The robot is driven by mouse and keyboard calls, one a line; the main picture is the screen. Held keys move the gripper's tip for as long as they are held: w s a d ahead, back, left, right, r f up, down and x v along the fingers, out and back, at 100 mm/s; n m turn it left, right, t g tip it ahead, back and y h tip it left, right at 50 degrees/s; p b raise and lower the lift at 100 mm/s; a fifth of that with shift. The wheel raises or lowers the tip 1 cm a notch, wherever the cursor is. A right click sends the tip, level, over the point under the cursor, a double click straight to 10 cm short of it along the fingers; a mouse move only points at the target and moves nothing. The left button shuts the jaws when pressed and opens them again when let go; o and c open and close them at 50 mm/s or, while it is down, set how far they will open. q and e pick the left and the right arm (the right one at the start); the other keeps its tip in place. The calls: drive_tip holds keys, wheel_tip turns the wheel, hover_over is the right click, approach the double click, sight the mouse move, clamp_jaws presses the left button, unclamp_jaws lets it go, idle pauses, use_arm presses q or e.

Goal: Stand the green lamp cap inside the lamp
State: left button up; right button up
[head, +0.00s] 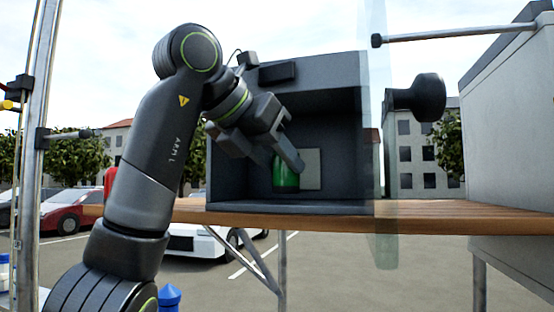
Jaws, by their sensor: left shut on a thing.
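The green lamp cap (286,176) is a small green cylinder inside the open dark grey box (346,130), which looks like the lamp housing. My left gripper (286,160) reaches into the box from the left and is shut on the cap, with its fingers at the cap's upper part. The cap looks upright, close to the box floor; I cannot tell whether it touches the floor. A pale square panel (312,170) shows behind the cap on the back wall. My right gripper is not in view.
The box stands on a wooden table (450,217). A transparent pane (384,240) stands at the box's right edge. A dark round knob on a rod (428,97) and a large grey cabinet (505,140) are on the right. A metal post (36,150) rises at the left.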

use_arm(q)
drive_tip(key=shift+a+f, duration=0.15)
drive_tip(key=shift+f, duration=0.5)
drive_tip(key=shift+f, duration=0.2)
drive_tip(key=o, duration=1)
drive_tip(key=shift+c, duration=0.2)
drive_tip(key=shift+r, duration=0.1)
